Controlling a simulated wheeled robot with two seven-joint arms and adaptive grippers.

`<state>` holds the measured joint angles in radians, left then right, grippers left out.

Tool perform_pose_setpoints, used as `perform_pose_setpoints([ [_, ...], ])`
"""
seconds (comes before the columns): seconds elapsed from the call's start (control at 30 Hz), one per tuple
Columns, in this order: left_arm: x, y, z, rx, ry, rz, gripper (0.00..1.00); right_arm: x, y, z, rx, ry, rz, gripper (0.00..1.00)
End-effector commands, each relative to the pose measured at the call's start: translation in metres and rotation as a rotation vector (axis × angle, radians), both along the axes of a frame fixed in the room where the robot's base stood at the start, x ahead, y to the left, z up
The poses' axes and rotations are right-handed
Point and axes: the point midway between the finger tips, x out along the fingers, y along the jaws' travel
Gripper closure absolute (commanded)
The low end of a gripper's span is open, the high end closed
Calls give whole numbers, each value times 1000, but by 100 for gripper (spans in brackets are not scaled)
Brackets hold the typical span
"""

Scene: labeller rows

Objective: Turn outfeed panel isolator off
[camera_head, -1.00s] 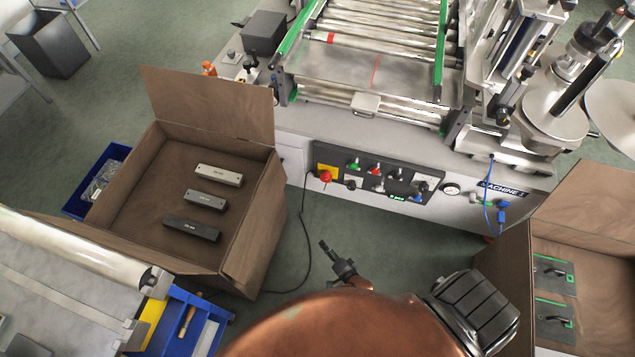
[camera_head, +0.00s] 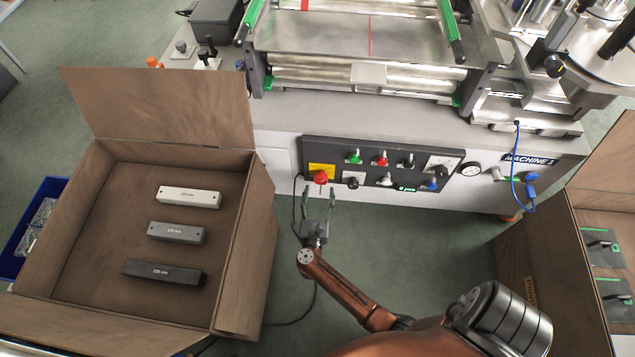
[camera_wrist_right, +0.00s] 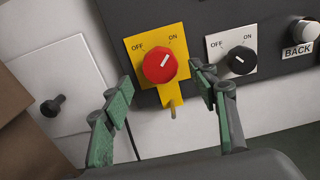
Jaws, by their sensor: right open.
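A red rotary knob (camera_head: 320,177) sits on a yellow plate (camera_head: 322,167) at the left end of the dark control panel (camera_head: 345,148). In the right wrist view the red knob (camera_wrist_right: 160,67) lies between OFF at the left and ON at the right. Its white mark points up and right, towards ON. My right gripper (camera_head: 319,191) is open and empty just in front of and below the knob. In the wrist view its green-grey fingers (camera_wrist_right: 161,80) stand left and right of the knob; I cannot tell whether they touch it. My left gripper is not in view.
A smaller black OFF/ON switch (camera_wrist_right: 238,60) is close to the right finger. An open cardboard box (camera_head: 240,250) with several labelled bars stands left of my right arm. Another box (camera_head: 535,270) stands right. A cable hangs below the panel.

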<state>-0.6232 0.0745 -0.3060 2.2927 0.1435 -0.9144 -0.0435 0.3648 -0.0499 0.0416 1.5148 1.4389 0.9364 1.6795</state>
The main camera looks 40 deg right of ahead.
Motion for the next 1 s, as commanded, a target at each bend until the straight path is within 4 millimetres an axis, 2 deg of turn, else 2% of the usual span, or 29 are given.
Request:
perform_pose_setpoints([
  [0.1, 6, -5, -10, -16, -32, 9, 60, 12, -16, -3, -3, 2, -1, 46],
  [0.3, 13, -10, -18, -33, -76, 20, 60, 27, -31, -3, -2, 4, 2, 46],
  [0.67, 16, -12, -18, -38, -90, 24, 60, 30, -36, -1, -3, 4, 1, 46],
  [1.0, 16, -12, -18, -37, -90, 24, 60, 30, -35, -1, -2, 4, 2, 70],
])
